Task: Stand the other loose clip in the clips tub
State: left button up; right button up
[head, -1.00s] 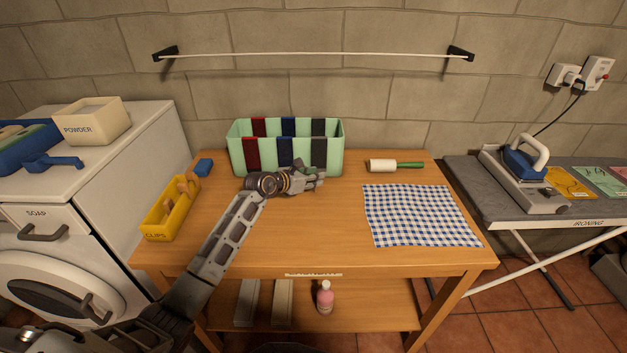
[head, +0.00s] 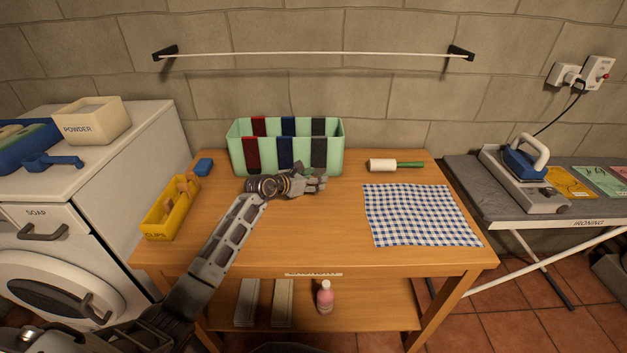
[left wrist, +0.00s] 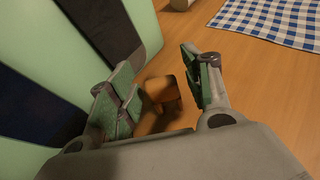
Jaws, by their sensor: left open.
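A loose wooden clip (left wrist: 160,92) lies on the table between the open fingers of my left gripper (left wrist: 165,85) in the left wrist view. The fingers stand on either side of it, and I cannot tell whether they touch it. In the head view my left gripper (head: 318,180) is low in front of the green bin, and the clip is hidden there. The yellow clips tub (head: 163,224) stands at the table's left edge, with wooden clips (head: 184,188) in it. My right gripper is not in view.
The front middle is clear.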

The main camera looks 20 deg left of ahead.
pick_arm(q)
jog(key=shift+r, duration=0.2)
jog(key=shift+s+a+r, duration=0.15)
jog(key=shift+s+a, duration=0.1)
jog(key=shift+s, duration=0.1)
jog(key=v, duration=0.9)
jog(key=shift+v, duration=1)
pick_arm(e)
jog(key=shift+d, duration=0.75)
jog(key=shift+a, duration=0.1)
